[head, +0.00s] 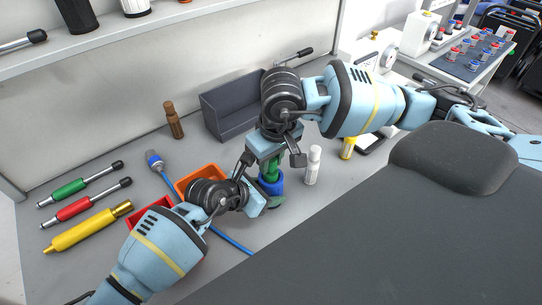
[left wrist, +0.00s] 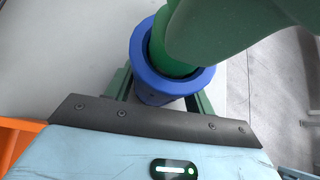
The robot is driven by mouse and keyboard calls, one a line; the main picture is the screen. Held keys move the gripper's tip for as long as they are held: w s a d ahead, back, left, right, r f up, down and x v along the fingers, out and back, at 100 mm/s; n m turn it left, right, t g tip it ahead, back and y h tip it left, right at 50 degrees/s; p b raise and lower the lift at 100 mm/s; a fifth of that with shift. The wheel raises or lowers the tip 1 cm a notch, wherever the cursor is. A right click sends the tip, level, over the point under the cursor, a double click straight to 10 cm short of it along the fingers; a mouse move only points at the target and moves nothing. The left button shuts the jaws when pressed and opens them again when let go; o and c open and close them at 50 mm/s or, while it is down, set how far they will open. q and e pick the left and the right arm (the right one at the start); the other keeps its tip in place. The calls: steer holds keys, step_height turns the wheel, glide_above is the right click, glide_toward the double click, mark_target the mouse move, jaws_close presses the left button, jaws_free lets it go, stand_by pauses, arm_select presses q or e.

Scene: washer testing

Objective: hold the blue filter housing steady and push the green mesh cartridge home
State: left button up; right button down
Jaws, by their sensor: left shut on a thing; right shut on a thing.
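The blue filter housing (head: 272,187) stands upright on the bench in the middle of the head view. The green mesh cartridge (head: 271,169) is directly above it, its lower end inside the housing mouth. In the left wrist view the cartridge (left wrist: 172,58) sits within the housing's blue rim (left wrist: 139,62), leaning toward the upper right. My left gripper (head: 262,193) is shut on the housing from the left, a finger on each side of it. My right gripper (head: 273,160) is shut on the cartridge from above. How deep the cartridge sits is hidden.
A white bottle (head: 313,166) stands close right of the housing, with a yellow bottle (head: 347,148) beyond. Orange (head: 184,184) and red (head: 137,218) bins lie left. A grey bin (head: 221,122) stands behind. Several coloured tools lie at far left.

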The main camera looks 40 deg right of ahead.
steer(key=shift+f, duration=0.8)
steer(key=c, duration=1.1)
jaws_free()
steer(key=r, duration=0.4)
steer(key=s+r, duration=0.1)
steer(key=r, duration=0.6)
steer(key=shift+s+d+r, duration=0.1)
steer(key=shift+s+r, duration=0.25)
steer(key=shift+s, duration=0.05)
arm_select(q)
steer(key=o, duration=1.1)
steer(key=shift+c, duration=0.2)
